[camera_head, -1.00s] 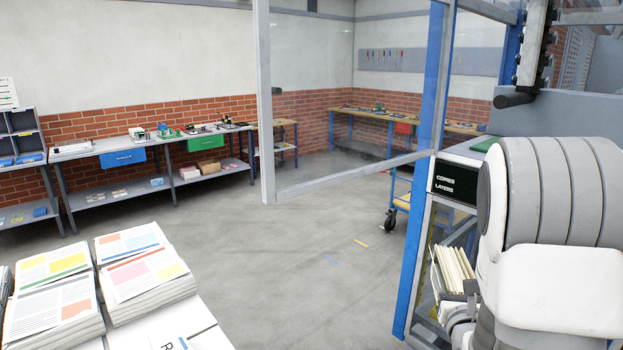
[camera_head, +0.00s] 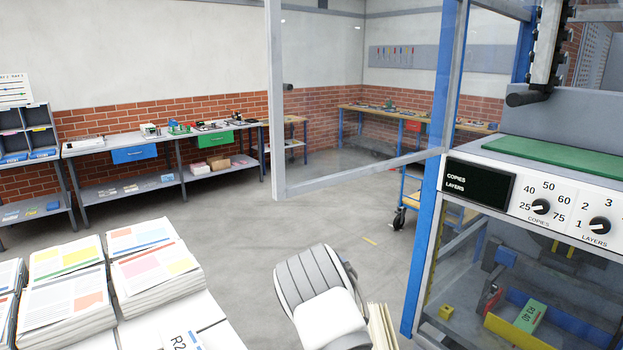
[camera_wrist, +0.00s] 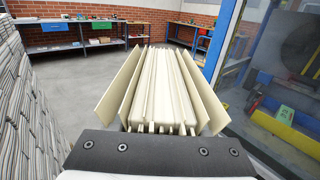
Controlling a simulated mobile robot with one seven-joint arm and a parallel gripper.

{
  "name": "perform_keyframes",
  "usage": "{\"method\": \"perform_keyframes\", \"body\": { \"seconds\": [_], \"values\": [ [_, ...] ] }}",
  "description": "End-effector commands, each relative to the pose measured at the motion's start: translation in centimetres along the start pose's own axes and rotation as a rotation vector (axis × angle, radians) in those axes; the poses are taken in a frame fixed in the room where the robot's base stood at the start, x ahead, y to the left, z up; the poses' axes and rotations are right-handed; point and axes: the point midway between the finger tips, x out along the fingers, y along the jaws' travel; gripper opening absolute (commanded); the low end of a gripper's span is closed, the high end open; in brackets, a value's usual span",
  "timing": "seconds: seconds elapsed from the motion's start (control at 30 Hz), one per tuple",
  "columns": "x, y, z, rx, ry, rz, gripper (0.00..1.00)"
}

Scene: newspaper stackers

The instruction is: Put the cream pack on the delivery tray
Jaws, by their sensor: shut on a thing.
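The cream pack (camera_wrist: 165,85) is a bundle of cream slats in the middle of the wrist view, with a splayed cream plate on each side. My gripper (camera_wrist: 160,125) is shut on it, behind a dark bolted bar. In the head view a cream edge of the pack (camera_head: 382,328) shows beside my white and grey arm, at the bottom centre; the gripper itself is hidden there. The pack is in the air, left of the machine. I cannot make out which surface is the delivery tray.
Newspaper stacks (camera_head: 65,280) stand at lower left on a white top with a label. The machine (camera_head: 490,190) with COPIES and LAYERS dials stands close on the right, a green box (camera_head: 530,315) inside. A glazed frame (camera_head: 277,110) stands ahead. Grey floor lies between.

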Motion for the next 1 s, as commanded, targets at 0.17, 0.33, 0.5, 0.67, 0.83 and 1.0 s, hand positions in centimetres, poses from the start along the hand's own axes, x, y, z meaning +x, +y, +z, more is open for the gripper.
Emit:
{"method": "perform_keyframes", "body": {
  "seconds": [0.17,0.33,0.5,0.67,0.83,1.0],
  "values": [
    [0.2,0.2,0.6,-0.006,-0.003,0.006,0.00],
    [0.6,0.7,2.3,-0.004,-0.004,0.016,0.00],
    [0.7,0.5,-0.9,0.002,-0.002,0.011,0.00],
    [0.7,0.5,-3.2,0.002,-0.002,0.011,0.00],
    [0.7,0.5,-4.5,0.002,-0.002,0.011,0.00],
    [0.6,0.5,-5.1,-0.004,0.004,0.013,0.00]
  ]
}}
